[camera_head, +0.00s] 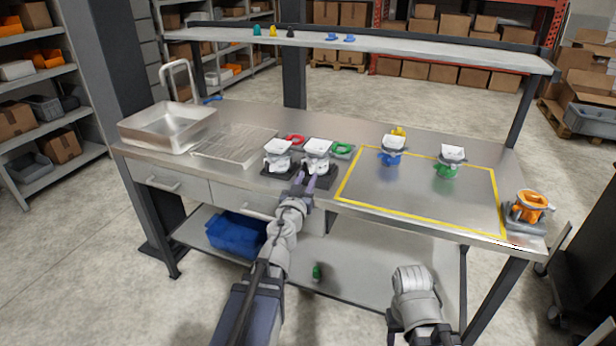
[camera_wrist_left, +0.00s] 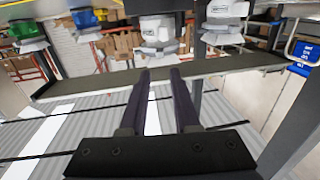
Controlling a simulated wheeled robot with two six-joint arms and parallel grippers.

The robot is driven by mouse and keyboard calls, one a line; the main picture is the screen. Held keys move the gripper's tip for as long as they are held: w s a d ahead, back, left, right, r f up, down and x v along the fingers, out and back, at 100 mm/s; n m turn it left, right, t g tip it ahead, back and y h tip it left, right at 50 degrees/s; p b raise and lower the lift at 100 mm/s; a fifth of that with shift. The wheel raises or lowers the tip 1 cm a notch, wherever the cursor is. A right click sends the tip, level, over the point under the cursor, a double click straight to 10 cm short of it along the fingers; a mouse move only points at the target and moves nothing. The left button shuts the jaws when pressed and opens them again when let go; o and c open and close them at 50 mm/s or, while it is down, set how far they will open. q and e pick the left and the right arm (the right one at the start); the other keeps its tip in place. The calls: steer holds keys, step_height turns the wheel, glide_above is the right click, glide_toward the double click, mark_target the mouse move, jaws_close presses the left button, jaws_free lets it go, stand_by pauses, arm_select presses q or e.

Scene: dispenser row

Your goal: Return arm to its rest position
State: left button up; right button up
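My left gripper (camera_head: 309,180) reaches over the front edge of the bench, just before the right one of two white dispensers (camera_head: 317,155). In the left wrist view its two dark fingers (camera_wrist_left: 160,72) stand apart with nothing between them. That view is upside down; the white dispenser (camera_wrist_left: 156,32) shows just beyond the fingertips. I cannot tell whether they touch it. The other white dispenser (camera_head: 278,156) stands to the left. My right arm (camera_head: 415,293) is low before the bench at the right; its gripper is not visible.
A yellow-taped area holds a blue dispenser (camera_head: 391,150) and a green dispenser (camera_head: 449,160). An orange dispenser (camera_head: 529,207) stands at the right corner. A metal tray (camera_head: 168,128) is at the left. A raised shelf (camera_head: 400,46) runs behind. A blue bin (camera_head: 236,232) sits below.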

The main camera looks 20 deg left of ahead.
arm_select(q)
steer(key=s+d+f+m+g+p, duration=0.2)
steer(key=s+d+f+g+p, duration=0.2)
steer(key=s+d+g, duration=0.5)
steer(key=s+d+f+m+g+p, duration=0.3)
steer(key=s+d+f+g+p, duration=0.2)
steer(key=s, duration=1.1)
steer(key=d+f+g, duration=0.3)
steer(key=d+g, duration=0.1)
steer(key=d, duration=0.2)
steer(key=shift+s+d+f+h, duration=0.3)
steer(key=shift+d, duration=0.05)
